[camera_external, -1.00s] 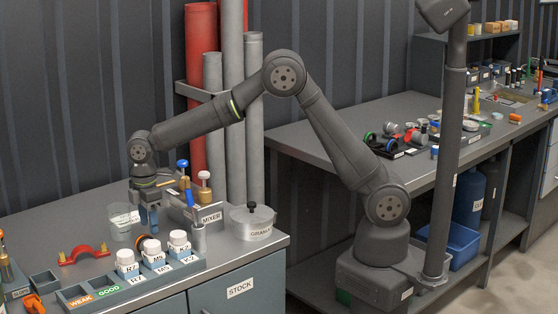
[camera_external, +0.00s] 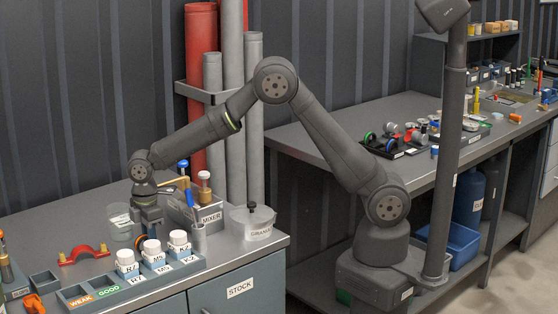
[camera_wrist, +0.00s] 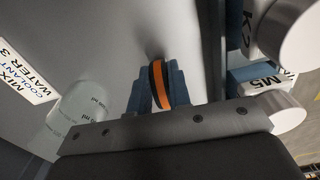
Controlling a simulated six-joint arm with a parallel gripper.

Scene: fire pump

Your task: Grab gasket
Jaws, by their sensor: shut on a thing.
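The gasket (camera_wrist: 157,85) is a ring with an orange band and dark edges. In the wrist view it stands on edge between the two blue fingers of my gripper (camera_wrist: 160,92), which are shut on it. In the external view my gripper (camera_external: 151,228) points down just behind the row of white-capped bottles.
White-capped bottles (camera_external: 152,247) stand in a blue-grey rack right in front of my gripper. A clear beaker (camera_external: 120,222) is close on the left. The mixer (camera_external: 209,216) and a grey pot (camera_external: 252,223) are to the right. A red bracket (camera_external: 83,253) lies at left.

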